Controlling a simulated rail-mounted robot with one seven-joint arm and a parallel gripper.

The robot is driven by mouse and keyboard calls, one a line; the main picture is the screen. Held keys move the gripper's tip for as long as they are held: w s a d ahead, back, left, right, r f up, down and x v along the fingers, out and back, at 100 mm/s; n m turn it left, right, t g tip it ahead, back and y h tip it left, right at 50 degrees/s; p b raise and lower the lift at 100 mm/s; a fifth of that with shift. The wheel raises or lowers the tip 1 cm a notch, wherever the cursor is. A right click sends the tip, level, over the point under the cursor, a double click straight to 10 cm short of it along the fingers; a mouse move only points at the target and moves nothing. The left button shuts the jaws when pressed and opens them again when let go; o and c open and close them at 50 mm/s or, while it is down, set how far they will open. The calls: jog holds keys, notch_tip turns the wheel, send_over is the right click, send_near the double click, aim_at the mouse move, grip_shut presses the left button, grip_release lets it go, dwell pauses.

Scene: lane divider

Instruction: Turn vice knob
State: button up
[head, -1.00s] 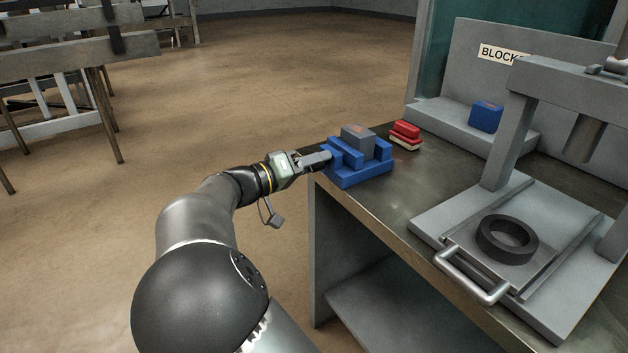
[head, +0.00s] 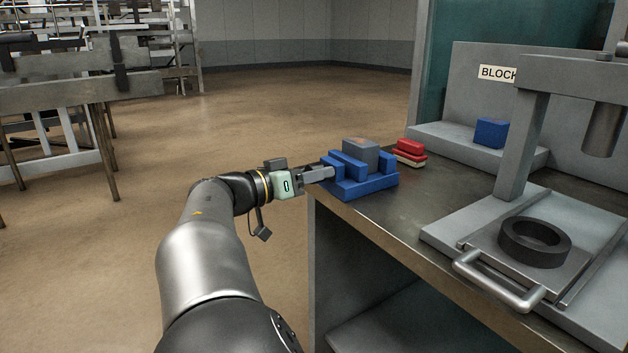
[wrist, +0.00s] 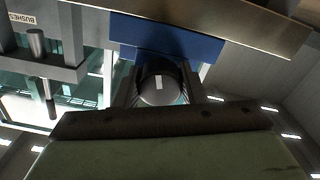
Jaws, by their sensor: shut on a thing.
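The blue vice (head: 368,187) stands at the near left corner of the bench, with a grey block (head: 362,152) between its jaws. My gripper (head: 320,173) reaches in level from the left to the vice's end. In the wrist view a dark round knob (wrist: 160,84) with a white mark on its face sits between my fingers, in front of the blue vice body (wrist: 165,42). The fingers are shut on the knob. The head view hides the knob behind my fingers. The mark points roughly up and down in the wrist view.
A red and cream stack (head: 410,151) lies behind the vice. A blue block (head: 491,132) sits on a grey ledge by a label. A grey press with a dark ring (head: 535,242) and a handle (head: 497,283) stands at right. The floor left of the bench is open.

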dwell(0.3)
jog(key=o, duration=1)
jog(key=shift+s+a, duration=0.1)
jog(key=p+v, duration=0.3)
jog(key=v, duration=1.4)
jog(key=shift+p, duration=0.4)
jog(key=shift+a, duration=0.15)
